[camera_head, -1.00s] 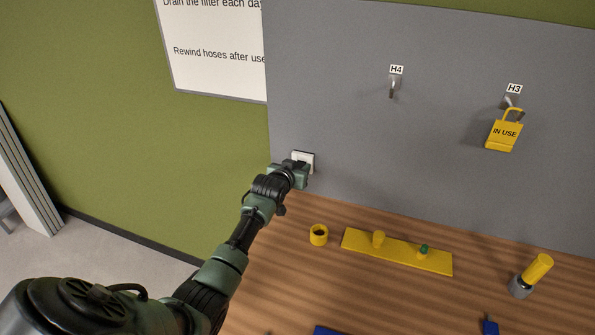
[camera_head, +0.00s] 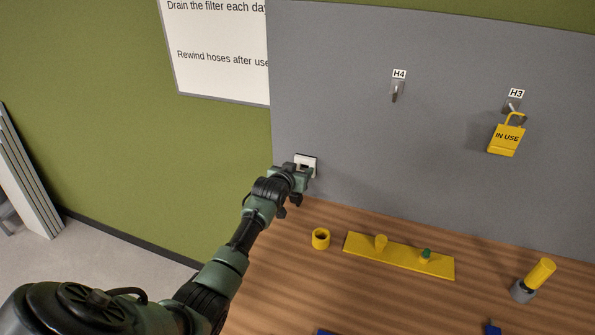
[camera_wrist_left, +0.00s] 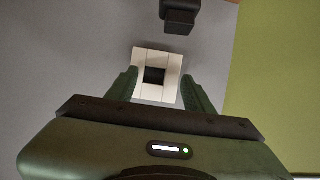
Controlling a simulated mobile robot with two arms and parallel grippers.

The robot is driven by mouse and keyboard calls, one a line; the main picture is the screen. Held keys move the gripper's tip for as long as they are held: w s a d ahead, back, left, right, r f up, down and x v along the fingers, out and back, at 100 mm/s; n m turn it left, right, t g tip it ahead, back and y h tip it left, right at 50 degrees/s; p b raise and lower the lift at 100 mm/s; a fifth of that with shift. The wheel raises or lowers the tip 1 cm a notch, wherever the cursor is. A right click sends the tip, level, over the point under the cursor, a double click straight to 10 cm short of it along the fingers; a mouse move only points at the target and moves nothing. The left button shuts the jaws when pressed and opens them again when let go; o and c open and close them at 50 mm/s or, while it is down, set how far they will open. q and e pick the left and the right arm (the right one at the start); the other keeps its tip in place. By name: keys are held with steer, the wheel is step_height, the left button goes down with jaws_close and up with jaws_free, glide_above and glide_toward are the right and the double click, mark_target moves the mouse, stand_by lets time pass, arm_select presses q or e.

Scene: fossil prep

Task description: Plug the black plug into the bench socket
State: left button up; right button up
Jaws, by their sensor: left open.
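The bench socket is a pale square plate (camera_head: 312,160) on the grey panel. It also shows in the left wrist view (camera_wrist_left: 172,72), with a black square in its centre; I cannot tell whether that is an empty opening or something seated there. My left gripper (camera_head: 303,172) is at the socket, partly covering it. Its fingers (camera_wrist_left: 160,88) are open in front of the plate, with nothing visible between them. A black block (camera_wrist_left: 180,18), which looks like the plug, is apart from the fingers at the top of the wrist view. A small dark piece (camera_head: 296,199) shows under the gripper. My right gripper is not in view.
A yellow padlock (camera_head: 507,138) hangs at H3; hook H4 (camera_head: 396,92) is empty.

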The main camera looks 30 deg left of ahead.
arm_select(q)
steer(key=shift+w+d+r, duration=0.2)
steer(key=shift+d+r, duration=0.1)
steer(key=shift+s, duration=0.1)
steer(key=shift+s+d, duration=0.4)
steer(key=shift+s, duration=0.05)
steer(key=a+b+v, duration=0.1)
steer(key=v, duration=0.5)
steer(key=shift+s, duration=0.4)
steer(key=shift+d, duration=0.1)
